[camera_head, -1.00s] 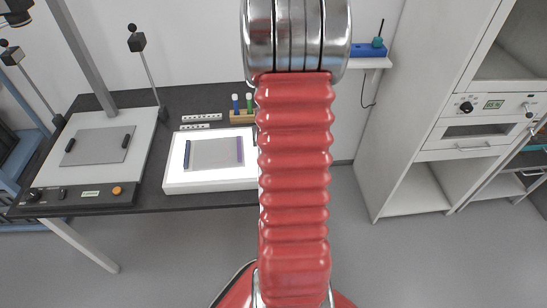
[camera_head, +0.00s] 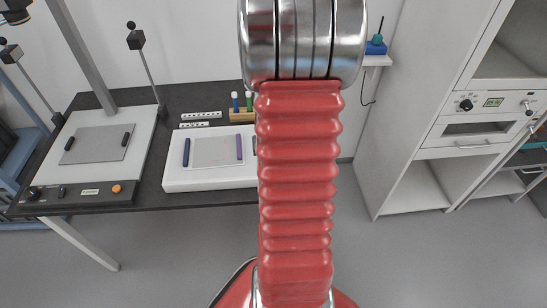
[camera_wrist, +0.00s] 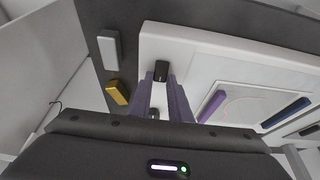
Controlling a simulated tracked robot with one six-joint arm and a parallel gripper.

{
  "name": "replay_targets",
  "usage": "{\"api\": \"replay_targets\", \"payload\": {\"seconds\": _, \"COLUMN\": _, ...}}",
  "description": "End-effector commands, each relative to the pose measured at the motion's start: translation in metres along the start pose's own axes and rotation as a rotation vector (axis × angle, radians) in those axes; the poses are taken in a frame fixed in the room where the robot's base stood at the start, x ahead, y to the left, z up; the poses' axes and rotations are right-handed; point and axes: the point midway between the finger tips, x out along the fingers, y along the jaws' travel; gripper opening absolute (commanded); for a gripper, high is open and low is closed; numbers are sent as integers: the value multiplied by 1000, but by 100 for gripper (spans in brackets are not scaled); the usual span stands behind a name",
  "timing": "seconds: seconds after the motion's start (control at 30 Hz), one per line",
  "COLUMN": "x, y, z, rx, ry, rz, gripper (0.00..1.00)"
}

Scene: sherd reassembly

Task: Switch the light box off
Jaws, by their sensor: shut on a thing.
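The white light box (camera_head: 208,172) lies on the dark bench in the head view, and its panel is unlit. A dark blue bar (camera_head: 187,152) and a purple bar (camera_head: 239,148) lie along the sides of a thin pale sheet (camera_head: 213,152) on it. In the wrist view, a small black switch (camera_wrist: 161,70) sits near the edge of the light box. My gripper (camera_wrist: 162,84) is shut on the switch, its two purple fingers on either side. In the head view my red arm hides the gripper and the light box's right end.
A copy stand with a white base (camera_head: 141,130) and grey plate stands left of the light box. Behind are two white scales (camera_head: 195,124) and a holder (camera_head: 240,115) with marker-like sticks. The wrist view shows a grey block (camera_wrist: 109,50) and a gold block (camera_wrist: 117,92) near the switch.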

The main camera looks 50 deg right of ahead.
Motion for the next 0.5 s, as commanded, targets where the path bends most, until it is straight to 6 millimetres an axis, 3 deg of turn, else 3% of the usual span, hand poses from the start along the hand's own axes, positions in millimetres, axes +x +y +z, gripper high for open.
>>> {"api": "replay_targets", "payload": {"seconds": 0.3, "x": 0, "y": 0, "z": 0, "rx": 1, "ry": -1, "rz": 0, "gripper": 36}}
{"api": "replay_targets", "payload": {"seconds": 0.5, "x": 0, "y": 0, "z": 0, "rx": 1, "ry": -1, "rz": 0, "gripper": 36}}
